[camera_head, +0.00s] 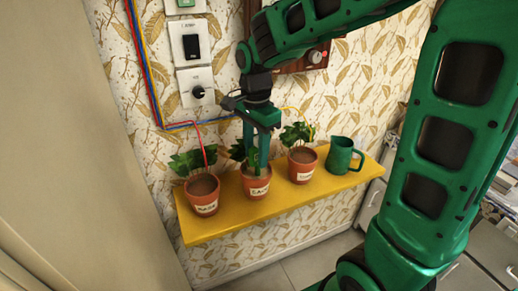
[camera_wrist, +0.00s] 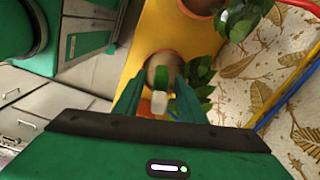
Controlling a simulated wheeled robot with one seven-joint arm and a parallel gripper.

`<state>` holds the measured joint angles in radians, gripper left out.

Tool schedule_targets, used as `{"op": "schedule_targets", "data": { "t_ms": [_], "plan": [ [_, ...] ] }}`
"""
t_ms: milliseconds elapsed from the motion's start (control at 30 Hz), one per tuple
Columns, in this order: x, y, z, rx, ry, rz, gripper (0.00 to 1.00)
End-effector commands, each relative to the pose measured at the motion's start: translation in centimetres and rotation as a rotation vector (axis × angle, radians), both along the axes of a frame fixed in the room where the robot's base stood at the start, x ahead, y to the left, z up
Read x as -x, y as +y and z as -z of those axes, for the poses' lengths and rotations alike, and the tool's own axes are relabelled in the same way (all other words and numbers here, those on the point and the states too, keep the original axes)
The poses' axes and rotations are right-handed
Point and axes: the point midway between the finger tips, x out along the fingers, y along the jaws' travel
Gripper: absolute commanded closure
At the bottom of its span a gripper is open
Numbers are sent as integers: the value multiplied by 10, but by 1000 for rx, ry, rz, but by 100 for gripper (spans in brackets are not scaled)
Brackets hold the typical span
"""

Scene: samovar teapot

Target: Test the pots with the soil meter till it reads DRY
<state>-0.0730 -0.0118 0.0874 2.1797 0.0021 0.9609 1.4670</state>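Three terracotta pots with soil, plants and white labels stand on the yellow shelf (camera_head: 222,227): the left pot (camera_head: 202,194), the middle pot (camera_head: 256,184) and the right pot (camera_head: 302,165). The labels are too small to read surely. My gripper (camera_head: 264,160) points down over the middle pot. In the wrist view a small green and white object (camera_wrist: 160,88), seemingly the soil meter, stands between my fingers, above the pot's soil. I cannot tell whether the fingers touch it. Its probe and reading do not show.
A green jug (camera_head: 341,156) stands at the shelf's right end. A switch (camera_head: 191,45) and a knob panel (camera_head: 197,91) are on the wall, with red, blue and yellow wires beside them. Leaves crowd close around my gripper. The shelf's front edge is bare.

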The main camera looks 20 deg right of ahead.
Motion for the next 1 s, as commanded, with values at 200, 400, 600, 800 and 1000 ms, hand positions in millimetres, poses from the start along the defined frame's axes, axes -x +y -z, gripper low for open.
{"op": "schedule_targets", "data": {
  "t_ms": [200,400,600,800,1000],
  "plan": [
    [0,0,-1,0,-1,0,63],
    [-1,0,-21,-1,-3,0,63],
    [-2,0,-59,0,-3,1,63],
    [-2,0,-91,-1,-2,1,63],
    [-2,0,-105,0,1,1,63]
  ]
}}
